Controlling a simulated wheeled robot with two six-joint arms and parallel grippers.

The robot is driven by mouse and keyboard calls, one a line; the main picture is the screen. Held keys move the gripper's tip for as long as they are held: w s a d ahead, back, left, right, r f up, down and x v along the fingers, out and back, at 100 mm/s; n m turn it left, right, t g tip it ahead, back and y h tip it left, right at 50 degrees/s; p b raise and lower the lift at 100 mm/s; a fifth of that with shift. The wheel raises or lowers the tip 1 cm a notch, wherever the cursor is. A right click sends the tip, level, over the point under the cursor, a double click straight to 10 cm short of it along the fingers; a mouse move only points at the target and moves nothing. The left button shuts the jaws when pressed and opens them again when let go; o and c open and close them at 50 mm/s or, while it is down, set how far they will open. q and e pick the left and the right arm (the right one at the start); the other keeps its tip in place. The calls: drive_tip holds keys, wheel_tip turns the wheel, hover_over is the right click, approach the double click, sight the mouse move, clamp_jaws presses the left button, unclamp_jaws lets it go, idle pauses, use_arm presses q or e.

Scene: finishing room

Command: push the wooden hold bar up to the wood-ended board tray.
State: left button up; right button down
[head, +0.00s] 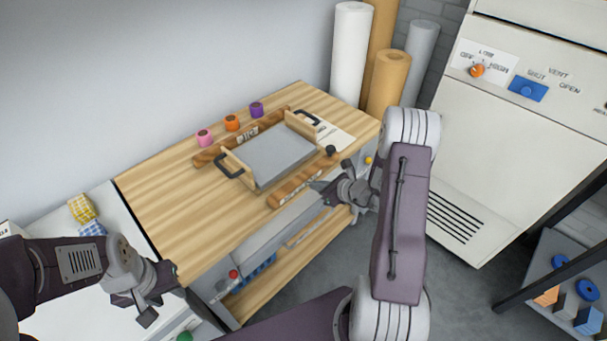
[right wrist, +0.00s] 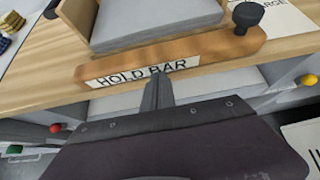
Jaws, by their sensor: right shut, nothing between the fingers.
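The wooden hold bar (head: 290,188) lies along the front of the bench, with a black knob (head: 331,150) at its right end. Its white HOLD BAR label (right wrist: 140,73) faces me in the right wrist view. The board tray (head: 270,157), with a grey board between wooden ends and black handles, sits just behind the bar. My left gripper (head: 156,294) looks open and empty, away at lower left.
A second wooden bar (head: 212,153) runs behind the tray. Pink (head: 204,138), orange (head: 232,123) and purple (head: 257,109) rolls stand behind it. A white card (head: 334,138) lies right of the tray. The bench's left part (head: 165,195) is clear.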

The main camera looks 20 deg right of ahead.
sight(301, 172)
drive_tip(key=shift+w, duration=0.1)
drive_tip(key=shift+w+a+b, duration=0.15)
drive_tip(key=shift+w+a, duration=0.1)
drive_tip(key=shift+w, duration=0.35)
drive_tip(key=shift+w+a+b, duration=0.2)
drive_tip(key=shift+w+a, duration=0.05)
drive_tip(key=shift+w, duration=0.35)
drive_tip(key=shift+w+a+b, duration=0.15)
drive_tip(key=shift+w+a, duration=0.1)
drive_tip(key=shift+w, duration=0.45)
drive_tip(key=shift+w+a+b, duration=0.15)
drive_tip(key=shift+w+a, duration=0.1)
drive_tip(key=shift+w, duration=0.35)
drive_tip(key=shift+w+a+b, duration=0.15)
drive_tip(key=shift+w+a, duration=0.15)
drive_tip(key=shift+w, duration=0.3)
drive_tip(key=shift+w+a+b, duration=0.15)
drive_tip(key=shift+w+a, duration=0.1)
drive_tip(key=shift+w, duration=0.45)
drive_tip(key=shift+w+a, duration=0.3)
drive_tip(key=shift+w, duration=0.3)
drive_tip(key=shift+p+v, duration=0.5)
drive_tip(key=shift+v, duration=2.5)
drive_tip(key=shift+s+f, duration=0.1)
drive_tip(key=shift+f, duration=0.05)
